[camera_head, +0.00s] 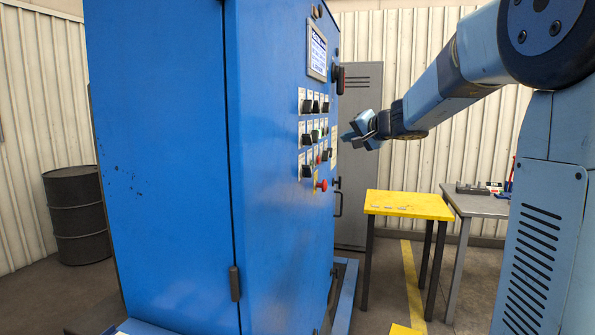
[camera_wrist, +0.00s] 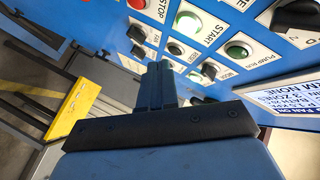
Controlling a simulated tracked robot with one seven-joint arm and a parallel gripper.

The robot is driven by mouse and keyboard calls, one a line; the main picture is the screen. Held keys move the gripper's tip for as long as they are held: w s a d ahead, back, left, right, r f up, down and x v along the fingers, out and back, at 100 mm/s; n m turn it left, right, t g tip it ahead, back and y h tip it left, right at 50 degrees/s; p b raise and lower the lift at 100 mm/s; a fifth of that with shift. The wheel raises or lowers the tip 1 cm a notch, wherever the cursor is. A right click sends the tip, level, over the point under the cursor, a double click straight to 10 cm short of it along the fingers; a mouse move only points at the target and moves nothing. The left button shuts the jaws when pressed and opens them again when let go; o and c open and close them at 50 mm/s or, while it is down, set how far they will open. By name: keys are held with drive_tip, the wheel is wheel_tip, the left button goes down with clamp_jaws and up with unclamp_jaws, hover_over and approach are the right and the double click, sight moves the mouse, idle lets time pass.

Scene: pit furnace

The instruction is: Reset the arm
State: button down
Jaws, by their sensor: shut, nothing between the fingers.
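My gripper (camera_head: 362,128) is at the end of my blue arm, right of the blue control cabinet (camera_head: 180,160) and level with its switch panel. It is shut and empty. In the wrist view my gripper (camera_wrist: 160,75) shows as dark fingers together, in front of the panel. A green button labelled START (camera_wrist: 188,22) and a green pump button (camera_wrist: 238,48) show beyond it. I cannot tell exactly how far the fingertips are from the panel, and no contact is clear.
A yellow table (camera_head: 400,205) with small flat pieces and a grey table (camera_head: 478,203) with tools stand behind. A grey locker (camera_head: 360,90) stands at the back wall. A dark barrel (camera_head: 77,213) is at left. A red knob (camera_head: 321,185) juts from the cabinet.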

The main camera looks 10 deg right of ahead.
drive_tip(key=s+a+f+n+g, duration=0.2)
drive_tip(key=s+a+f+g, duration=0.15)
drive_tip(key=s, duration=0.65)
drive_tip(key=s+a+f+n+g, duration=0.2)
drive_tip(key=s+a+f+n, duration=0.15)
drive_tip(key=s, duration=0.75)
drive_tip(key=s+d+f+g+h, duration=0.1)
drive_tip(key=s+d+f+h, duration=0.2)
drive_tip(key=s, duration=0.6)
drive_tip(key=s+d+f+g+h, duration=0.1)
drive_tip(key=s+d+f+h, duration=0.2)
drive_tip(key=s+f, duration=0.4)
drive_tip(key=s+d+n, duration=0.1)
drive_tip(key=s, duration=0.1)
drive_tip(key=shift+s+f, duration=0.3)
drive_tip(key=shift+g, duration=0.25)
